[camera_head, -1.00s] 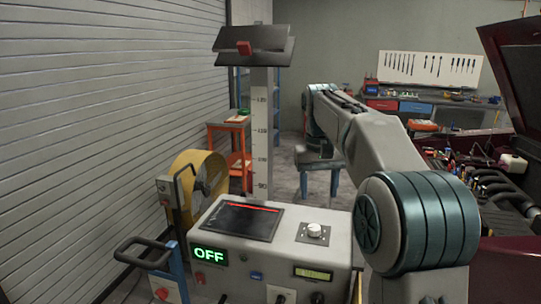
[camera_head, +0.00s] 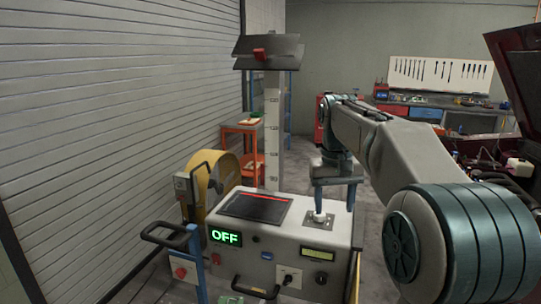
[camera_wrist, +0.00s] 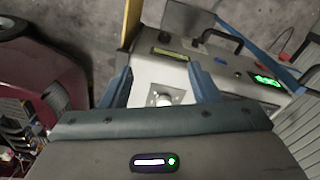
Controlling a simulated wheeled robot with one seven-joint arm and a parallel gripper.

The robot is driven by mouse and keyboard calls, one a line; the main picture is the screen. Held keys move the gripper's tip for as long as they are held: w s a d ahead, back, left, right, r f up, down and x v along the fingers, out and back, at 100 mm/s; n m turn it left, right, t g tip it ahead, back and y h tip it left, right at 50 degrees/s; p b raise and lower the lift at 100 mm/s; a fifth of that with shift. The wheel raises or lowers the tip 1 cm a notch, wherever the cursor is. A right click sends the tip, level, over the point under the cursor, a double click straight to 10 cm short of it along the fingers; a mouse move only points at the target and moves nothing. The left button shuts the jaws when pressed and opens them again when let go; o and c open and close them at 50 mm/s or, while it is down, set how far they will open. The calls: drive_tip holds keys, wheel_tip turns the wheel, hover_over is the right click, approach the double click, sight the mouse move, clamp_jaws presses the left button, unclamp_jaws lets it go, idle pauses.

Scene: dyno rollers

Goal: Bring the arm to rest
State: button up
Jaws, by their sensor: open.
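My gripper (camera_head: 334,202) is open and empty above the right part of the grey control console (camera_head: 340,235), its blue fingers pointing down. In the wrist view, my gripper (camera_wrist: 160,80) has its two blue fingers apart, with the white round knob (camera_wrist: 162,98) showing between them. In the head view the knob (camera_head: 319,218) stands on the console top near the left finger. I cannot tell the exact height of the fingers over it. My arm (camera_head: 390,150) reaches forward from the lower right, bent at the elbow.
The console display (camera_head: 225,238) reads OFF in green. A scale post (camera_head: 272,130) with a dark top plate stands behind. A yellow fan (camera_head: 215,180) and a blue-framed cart (camera_head: 180,250) stand left. A dark red car (camera_head: 515,90) with raised hood is at right.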

drive_tip(key=s+f+t, duration=0.1)
drive_tip(key=s+f, duration=0.6)
drive_tip(key=s, duration=0.5)
drive_tip(key=s+f+t, duration=0.1)
drive_tip(key=s+f, duration=0.6)
drive_tip(key=s, duration=0.6)
drive_tip(key=shift+s+d+t, duration=0.25)
drive_tip(key=shift+t, duration=0.15)
